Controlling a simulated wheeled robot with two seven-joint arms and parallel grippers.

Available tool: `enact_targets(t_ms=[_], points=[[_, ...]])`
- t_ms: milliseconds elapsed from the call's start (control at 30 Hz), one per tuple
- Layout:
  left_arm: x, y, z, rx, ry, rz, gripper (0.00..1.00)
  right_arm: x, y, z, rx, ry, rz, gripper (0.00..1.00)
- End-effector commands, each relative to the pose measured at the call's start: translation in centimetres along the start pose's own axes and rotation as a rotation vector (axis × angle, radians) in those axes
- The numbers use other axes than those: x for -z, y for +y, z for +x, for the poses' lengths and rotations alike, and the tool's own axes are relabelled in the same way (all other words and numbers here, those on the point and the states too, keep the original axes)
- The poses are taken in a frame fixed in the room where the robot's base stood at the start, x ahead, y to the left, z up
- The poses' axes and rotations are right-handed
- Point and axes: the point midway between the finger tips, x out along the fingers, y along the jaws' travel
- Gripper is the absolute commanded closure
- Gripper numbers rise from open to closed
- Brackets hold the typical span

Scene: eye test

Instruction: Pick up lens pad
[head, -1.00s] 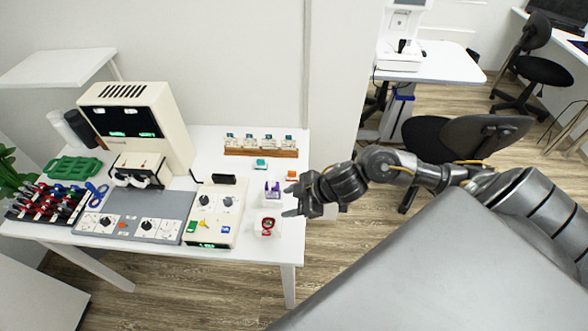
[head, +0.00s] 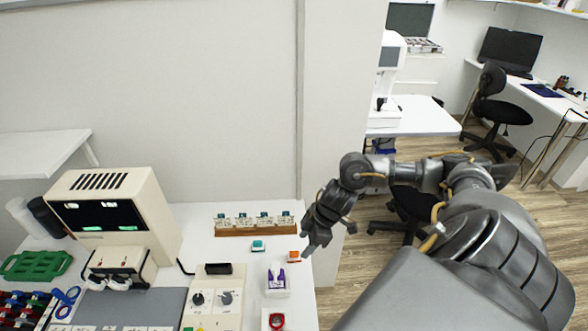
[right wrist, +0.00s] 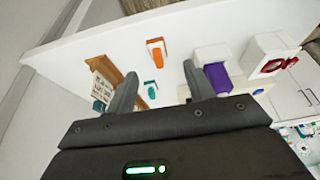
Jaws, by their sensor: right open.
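Small items stand near the right edge of the white table (head: 190,221): an orange piece (head: 293,256), a teal piece (head: 258,246), a white holder with a purple part (head: 277,282) and a white box with a red ring (head: 276,321). I cannot tell which is the lens pad. My right gripper (head: 314,248) is open and empty at the table's right edge, fingers pointing down, just right of the orange piece. In the right wrist view, the orange piece (right wrist: 156,52) and teal piece (right wrist: 150,89) show between the fingers (right wrist: 161,70); the purple part (right wrist: 218,77) is right of them.
A wooden rack (head: 254,230) of small bottles stands behind the items. A cream control box (head: 213,297) and a larger cream machine (head: 115,220) stand to the left. A wall column (head: 340,100) rises behind my right arm.

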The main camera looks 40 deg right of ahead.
Motion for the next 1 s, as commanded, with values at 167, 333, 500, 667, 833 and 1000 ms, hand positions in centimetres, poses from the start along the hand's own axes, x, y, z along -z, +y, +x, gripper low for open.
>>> enact_targets(t_ms=[167,333,500,667,833,1000], points=[[0.7,-0.1,-0.1,0.001,0.009,0.000,0.42,0.2,-0.1,1.5,0.002,0.001,-0.002,0.47],[2.5,-0.4,-0.2,0.005,0.036,0.000,0.42,0.3,0.0,1.9,0.001,0.001,-0.004,0.47],[2.5,-0.4,-1.1,0.004,0.034,0.000,0.42,1.0,0.1,4.2,0.004,0.002,-0.002,0.47],[1.7,-0.3,-1.1,0.003,0.024,0.000,0.42,0.9,0.1,6.3,0.003,0.002,-0.004,0.47],[1.7,-0.3,-1.1,0.003,0.023,0.000,0.42,0.9,0.2,6.9,0.001,0.001,-0.005,0.47],[1.6,-0.3,-1.1,0.003,0.022,0.000,0.42,0.9,0.2,6.8,0.001,0.001,-0.006,0.51]])
